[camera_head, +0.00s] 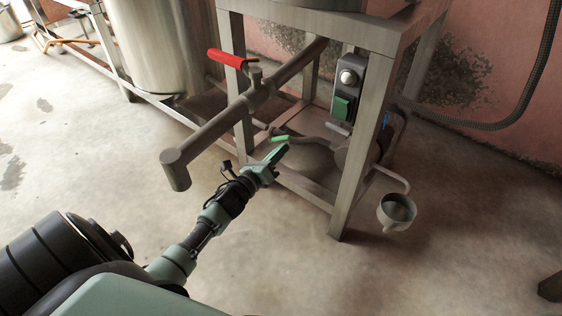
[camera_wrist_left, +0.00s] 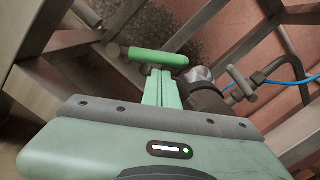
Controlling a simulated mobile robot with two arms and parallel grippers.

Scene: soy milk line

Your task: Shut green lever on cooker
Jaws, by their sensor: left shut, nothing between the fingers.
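The green lever (camera_head: 281,138) sits low on the cooker (camera_head: 345,150), inside the metal frame beside a grey pipe. In the left wrist view the green lever (camera_wrist_left: 158,57) lies crosswise just beyond the fingertips. My left gripper (camera_head: 284,148) is shut and empty, with its tips close to the lever; I cannot tell whether they touch it. It also shows in the left wrist view (camera_wrist_left: 161,72). My right gripper is not in view.
A control box with a green button (camera_head: 342,107) hangs on the frame. A small metal cup (camera_head: 397,210) is at the right. Open floor lies in front.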

